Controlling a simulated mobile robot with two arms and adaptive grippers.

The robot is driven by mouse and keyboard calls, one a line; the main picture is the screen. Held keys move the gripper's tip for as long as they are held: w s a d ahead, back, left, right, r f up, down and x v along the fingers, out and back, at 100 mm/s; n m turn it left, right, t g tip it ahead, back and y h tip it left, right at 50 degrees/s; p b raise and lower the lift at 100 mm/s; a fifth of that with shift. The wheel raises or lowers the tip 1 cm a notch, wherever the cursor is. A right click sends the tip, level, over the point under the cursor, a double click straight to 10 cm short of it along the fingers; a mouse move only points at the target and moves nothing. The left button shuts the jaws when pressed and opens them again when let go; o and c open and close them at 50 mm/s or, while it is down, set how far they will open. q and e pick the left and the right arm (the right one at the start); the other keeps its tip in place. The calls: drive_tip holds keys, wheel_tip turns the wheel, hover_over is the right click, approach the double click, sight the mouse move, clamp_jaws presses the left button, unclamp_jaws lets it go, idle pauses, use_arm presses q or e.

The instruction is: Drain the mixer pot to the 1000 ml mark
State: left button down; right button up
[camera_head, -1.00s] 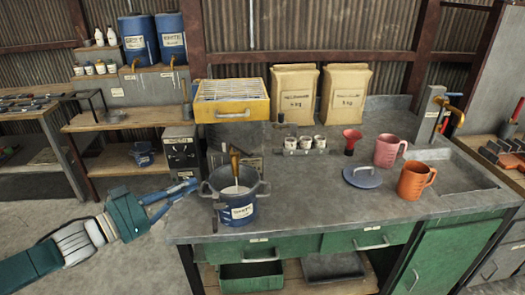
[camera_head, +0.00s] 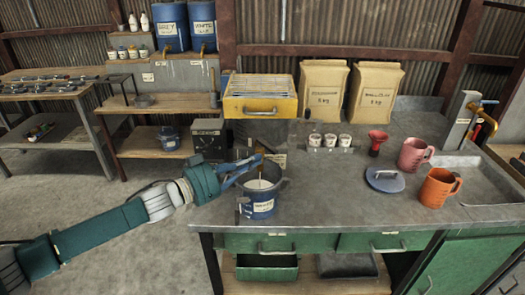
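The blue mixer pot (camera_head: 261,208) stands upright on the grey worktop near its left front edge, with a white label and pale liquid inside. A stick with a wooden handle (camera_head: 259,152) rises from it. My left gripper (camera_head: 249,166) is at the pot's upper left, with blue fingers reaching over the rim towards the stick. Whether the fingers touch or grip anything is unclear. A pink jug (camera_head: 413,154) and an orange jug (camera_head: 436,190) stand upright to the right; I cannot make out a 1000 ml mark. My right gripper is not in view.
A blue lid (camera_head: 384,179) lies left of the orange jug. A red funnel (camera_head: 378,141), small white cups (camera_head: 330,141), a yellow box (camera_head: 262,104) and two paper sacks (camera_head: 322,91) stand behind. A sink (camera_head: 470,184) with a tap is right. The worktop between pot and lid is clear.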

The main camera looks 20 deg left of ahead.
sight(272, 153)
use_arm(q)
drive_tip(key=shift+p+x, duration=0.5)
drive_tip(key=shift+x, duration=1.45)
drive_tip(key=shift+d, duration=0.2)
